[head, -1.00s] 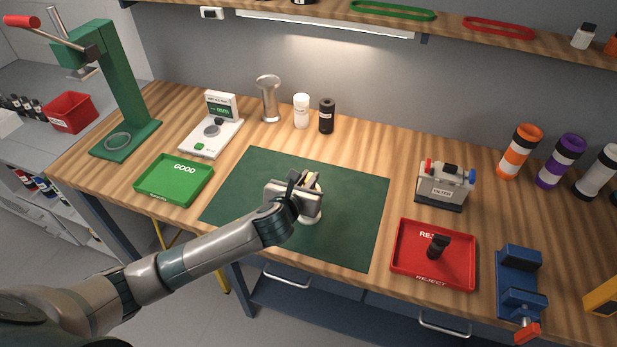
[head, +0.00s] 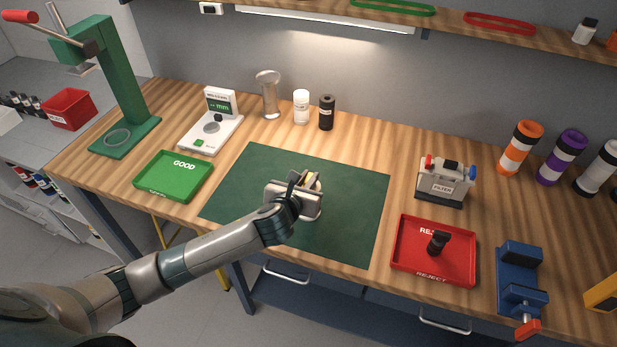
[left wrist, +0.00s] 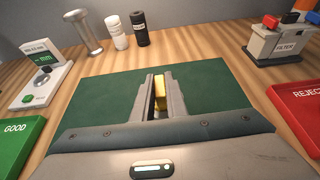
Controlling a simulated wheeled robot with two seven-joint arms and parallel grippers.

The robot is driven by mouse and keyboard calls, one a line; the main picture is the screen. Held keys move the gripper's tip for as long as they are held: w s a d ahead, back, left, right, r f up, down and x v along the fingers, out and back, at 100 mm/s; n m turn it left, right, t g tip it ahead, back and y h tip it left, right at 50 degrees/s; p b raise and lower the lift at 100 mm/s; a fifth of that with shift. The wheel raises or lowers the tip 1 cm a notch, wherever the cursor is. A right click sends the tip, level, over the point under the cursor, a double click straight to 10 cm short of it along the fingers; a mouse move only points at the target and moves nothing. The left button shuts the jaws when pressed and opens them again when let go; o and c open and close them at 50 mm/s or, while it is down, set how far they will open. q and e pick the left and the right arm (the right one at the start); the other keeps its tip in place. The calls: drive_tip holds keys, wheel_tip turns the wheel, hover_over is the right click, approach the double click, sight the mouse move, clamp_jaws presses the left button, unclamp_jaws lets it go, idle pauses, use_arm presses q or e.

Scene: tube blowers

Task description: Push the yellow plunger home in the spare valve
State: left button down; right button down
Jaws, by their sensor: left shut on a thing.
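My left gripper (head: 304,188) is over the green mat (head: 345,225), with its fingers shut on a yellow piece, seemingly the yellow plunger (head: 315,181). In the left wrist view the yellow plunger (left wrist: 159,92) shows as a narrow upright strip between the two grey fingers. The fingers and gripper body hide the rest of it. I cannot make out the spare valve's body or how deep the plunger sits. My right gripper is not in view.
A green GOOD tray (head: 140,187) is left of the mat. A red REJECT tray (head: 402,270) with a black part (head: 437,243) is at right. A filter unit (head: 445,184), gauge (head: 208,135) and blue vise (head: 519,270) stand around. The mat's right part is clear.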

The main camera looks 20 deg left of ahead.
use_arm(q)
drive_tip(key=shift+f, duration=0.1)
drive_tip(key=c, duration=1.7)
unclamp_jaws()
drive_tip(key=shift+s+r, duration=0.3)
drive_tip(key=shift+s, duration=0.35)
drive_tip(key=b+v, duration=0.3)
drive_tip(key=v, duration=1.3)
drive_tip(key=shift+a, duration=0.1)
